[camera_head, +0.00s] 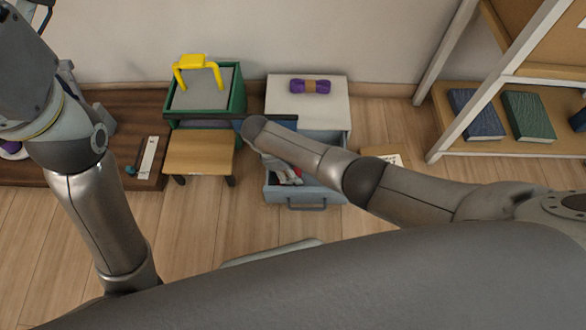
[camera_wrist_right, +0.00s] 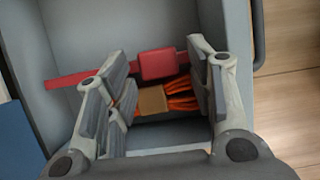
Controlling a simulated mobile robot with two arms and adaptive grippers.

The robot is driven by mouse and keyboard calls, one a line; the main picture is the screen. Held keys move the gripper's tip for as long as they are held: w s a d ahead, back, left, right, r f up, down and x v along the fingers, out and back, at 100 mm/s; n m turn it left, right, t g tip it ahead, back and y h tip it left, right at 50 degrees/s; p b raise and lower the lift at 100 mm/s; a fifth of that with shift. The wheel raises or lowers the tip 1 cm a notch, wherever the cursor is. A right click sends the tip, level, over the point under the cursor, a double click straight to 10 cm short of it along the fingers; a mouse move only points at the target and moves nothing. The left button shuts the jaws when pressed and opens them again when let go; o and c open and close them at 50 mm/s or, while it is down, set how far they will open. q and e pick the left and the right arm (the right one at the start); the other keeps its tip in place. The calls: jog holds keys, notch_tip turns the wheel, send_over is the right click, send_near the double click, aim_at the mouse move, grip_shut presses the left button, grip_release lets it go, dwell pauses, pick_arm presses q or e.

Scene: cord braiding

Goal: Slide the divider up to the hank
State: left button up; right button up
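The divider is a red strip with a raised red block (camera_wrist_right: 158,64), lying across the inside of the open grey drawer in the right wrist view. The orange hank (camera_wrist_right: 181,97) with a tan band lies just on the near side of it, with a narrow gap or contact that I cannot tell. My right gripper (camera_wrist_right: 157,55) is open, its fingers on either side of the red block. In the head view my right gripper (camera_head: 286,174) is down in the drawer (camera_head: 306,200), mostly hidden by my arm.
A purple hank (camera_head: 310,86) lies on the white cabinet top (camera_head: 334,104). A green bin (camera_head: 240,96) with a yellow handle (camera_head: 196,60) stands left of it, behind a small wooden stool (camera_head: 199,152). A shelf with books (camera_head: 527,117) stands right. The drawer walls (camera_wrist_right: 233,70) are close around my right gripper.

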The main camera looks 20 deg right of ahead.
jog(key=shift+r, duration=0.15)
jog(key=v, duration=1.1)
jog(key=shift+a+r, duration=0.25)
jog(key=shift+r, duration=0.05)
